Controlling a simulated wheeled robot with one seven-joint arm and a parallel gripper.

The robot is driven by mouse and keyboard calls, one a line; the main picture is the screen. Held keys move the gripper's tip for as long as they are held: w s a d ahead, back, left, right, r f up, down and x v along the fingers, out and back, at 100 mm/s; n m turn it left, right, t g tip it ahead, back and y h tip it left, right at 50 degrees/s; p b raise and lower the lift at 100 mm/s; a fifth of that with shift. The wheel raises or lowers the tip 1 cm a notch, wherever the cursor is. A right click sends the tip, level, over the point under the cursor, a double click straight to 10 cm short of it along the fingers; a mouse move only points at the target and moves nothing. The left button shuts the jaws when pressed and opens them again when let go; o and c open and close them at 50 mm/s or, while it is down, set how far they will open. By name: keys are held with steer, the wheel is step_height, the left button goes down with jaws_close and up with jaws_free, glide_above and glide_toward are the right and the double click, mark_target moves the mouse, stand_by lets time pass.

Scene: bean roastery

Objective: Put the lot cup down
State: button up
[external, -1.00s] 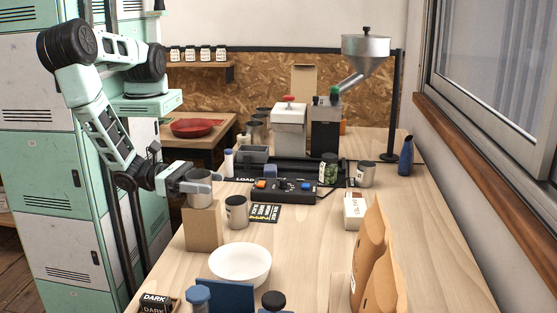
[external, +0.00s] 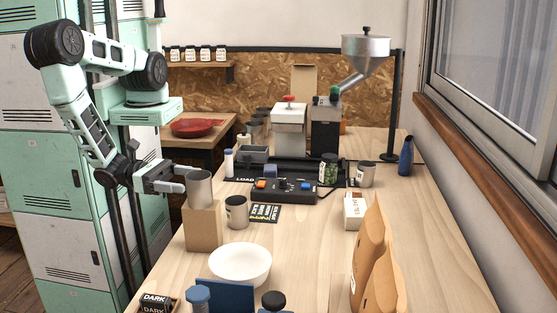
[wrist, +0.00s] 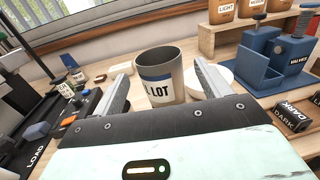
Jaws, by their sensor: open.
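The lot cup (external: 199,190) is a grey cup standing upright on top of a tan block (external: 203,228) near the table's left edge. My gripper (external: 187,184) is open, just left of the cup in the external view. In the wrist view my gripper (wrist: 160,85) has its two fingers spread on either side, apart from the cup.
A second grey cup (external: 237,212) stands on the table right of the block. A white bowl (external: 240,264) is in front. A control box with buttons (external: 284,190) lies behind.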

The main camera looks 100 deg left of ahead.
steer(key=s+b, duration=0.1)
steer(key=s, duration=0.5)
steer(key=shift+a+b, duration=0.35)
steer(key=shift+a, duration=0.05)
